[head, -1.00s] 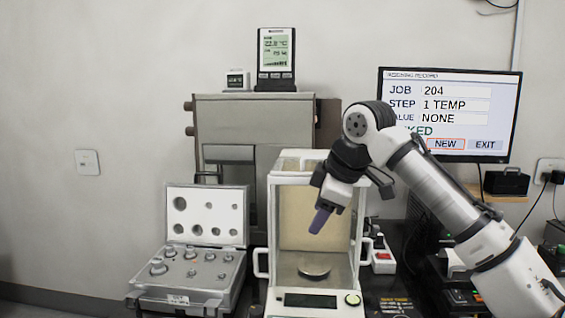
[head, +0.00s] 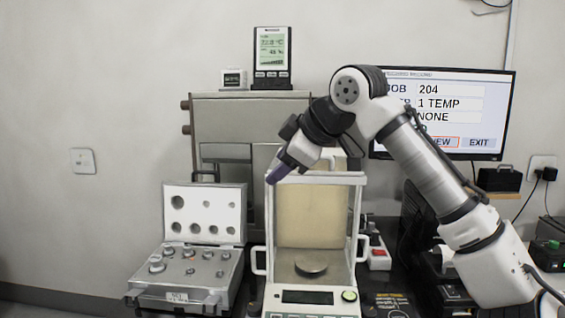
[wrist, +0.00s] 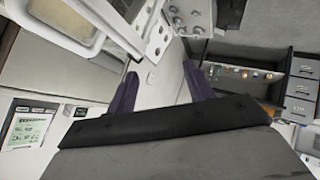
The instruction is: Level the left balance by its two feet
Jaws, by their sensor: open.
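One balance (head: 312,222) shows in the head view, a white draft-shield case with a round metal pan (head: 311,267) inside and a display (head: 307,297) on its front. My gripper (head: 276,174) is at the upper left of the case in the head view, tilted down and to the left. In the wrist view my gripper (wrist: 160,88) is open, its two purple fingers apart with nothing between them.
An open case of weights (head: 190,268) stands left of the balance. Behind is a grey cabinet (head: 255,120) with a climate display (head: 272,55) on top. A monitor (head: 490,110) hangs at the right, partly hidden by my arm. A red-topped switch box (head: 378,256) sits right of the balance.

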